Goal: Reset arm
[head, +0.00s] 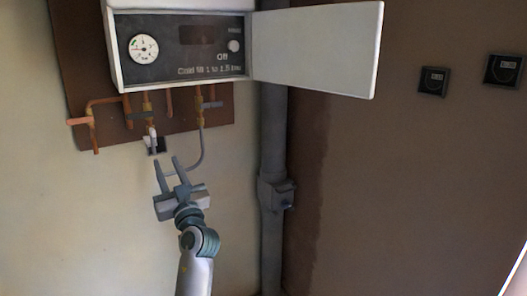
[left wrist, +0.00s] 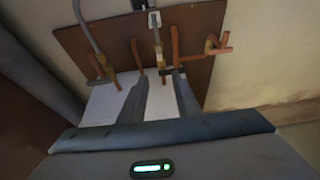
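My left gripper (head: 170,178) is in the head view below the boiler (head: 180,45), its two fingers apart with nothing between them. It points up toward the pipes under the boiler. In the left wrist view the open fingers (left wrist: 158,95) show in front of a white surface, with copper pipes beyond. A small black-and-white fitting (head: 155,144) sits just above the fingertips in the head view; I cannot tell whether they touch it. My right gripper is in neither view.
The boiler's white door (head: 316,48) stands open to the right. Copper pipes (head: 107,102) and a brown backboard (head: 75,60) are behind. A grey vertical pipe (head: 272,140) runs right of my arm. Two dark wall plates (head: 433,81) are on the brown wall, which is otherwise clear.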

